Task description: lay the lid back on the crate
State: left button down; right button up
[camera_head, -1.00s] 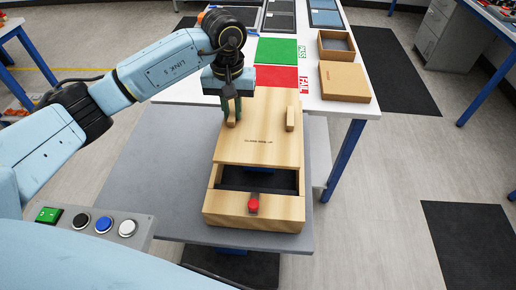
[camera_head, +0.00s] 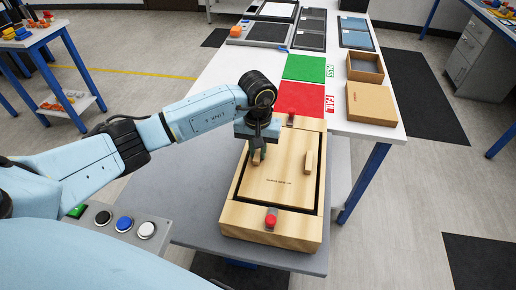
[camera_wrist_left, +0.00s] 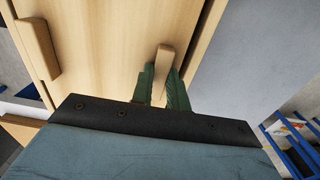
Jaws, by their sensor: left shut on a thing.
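The wooden crate (camera_head: 270,226) stands on the grey table, with a red-knobbed latch (camera_head: 271,218) at its front and another at its back. The light wood lid (camera_head: 280,185) lies over the opening, inside the crate's rim. Narrow dark gaps show along its front and right edges. I cannot tell whether it rests fully down or sits slightly high. My left gripper (camera_head: 257,157) is shut on the lid's left wooden handle. In the left wrist view the green fingers (camera_wrist_left: 163,85) clasp that handle (camera_wrist_left: 164,59). The other handle (camera_head: 309,162) is free. My right gripper is not in view.
A white table behind holds a green mat (camera_head: 304,68), a red mat (camera_head: 300,98) and cardboard boxes (camera_head: 371,103). A panel with several push buttons (camera_head: 123,223) is at the lower left. Grey tabletop (camera_head: 205,190) left of the crate is clear.

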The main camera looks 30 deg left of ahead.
pick_arm(q)
jog(key=shift+f, duration=0.3)
jog(key=c, duration=1.4)
grip_release()
jog(key=shift+r, duration=0.1)
jog(key=shift+o, duration=0.2)
jog(key=shift+r, duration=0.35)
notch_tip(320, 180, up, 12)
jog(key=shift+f, duration=0.15)
